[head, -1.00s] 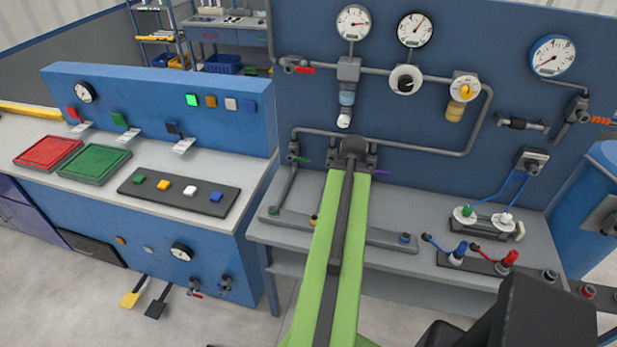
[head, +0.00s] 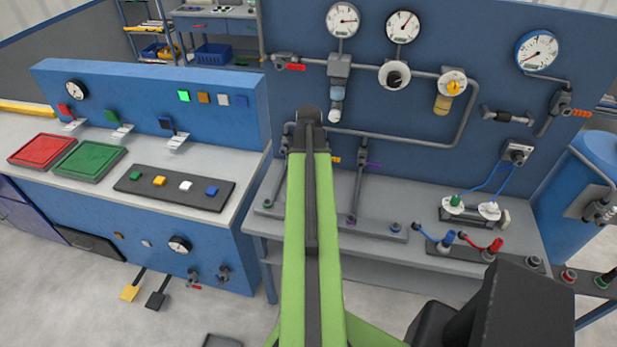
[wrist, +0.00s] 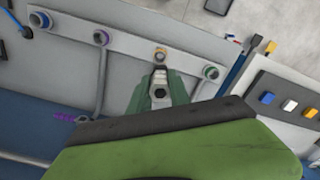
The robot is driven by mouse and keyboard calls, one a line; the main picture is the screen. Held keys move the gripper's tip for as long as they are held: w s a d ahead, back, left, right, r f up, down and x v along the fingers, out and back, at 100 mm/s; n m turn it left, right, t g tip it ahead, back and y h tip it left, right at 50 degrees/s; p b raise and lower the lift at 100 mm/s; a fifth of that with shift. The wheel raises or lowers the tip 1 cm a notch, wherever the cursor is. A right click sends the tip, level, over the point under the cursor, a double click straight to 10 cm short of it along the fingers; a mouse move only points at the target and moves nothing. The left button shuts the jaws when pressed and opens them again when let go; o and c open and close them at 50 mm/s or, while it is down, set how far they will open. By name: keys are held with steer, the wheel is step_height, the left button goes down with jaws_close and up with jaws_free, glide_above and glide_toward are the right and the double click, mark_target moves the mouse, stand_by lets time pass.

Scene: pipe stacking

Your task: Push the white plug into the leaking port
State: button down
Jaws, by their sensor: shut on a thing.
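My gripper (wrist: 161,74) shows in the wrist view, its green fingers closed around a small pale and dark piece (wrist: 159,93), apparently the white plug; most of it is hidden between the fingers. Just beyond the fingertips is an orange-ringed port (wrist: 160,54) on a long pale strip (wrist: 130,43). I cannot tell which port leaks, or whether the held piece touches the orange one. In the head view my arm hides the gripper and part of the strip (head: 385,232).
Pipes and gauges (head: 403,27) cover the blue panel behind the bench. Connectors with blue cables (head: 472,208) and red and blue plugs (head: 460,245) stand to the right. A console with buttons (head: 172,187) is at the left, beyond a narrow gap.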

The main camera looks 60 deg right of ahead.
step_height(320, 180, down, 8)
steer(key=b, duration=0.7)
steer(key=shift+f+b, duration=0.15)
steer(key=shift+b, duration=0.15)
steer(key=shift+f, duration=0.1)
steer(key=shift+f+b, duration=0.55)
steer(key=shift+b, duration=0.1)
steer(key=shift+f+b, duration=1)
steer(key=c, duration=1.1)
jaws_free()
steer(key=shift+r, duration=0.15)
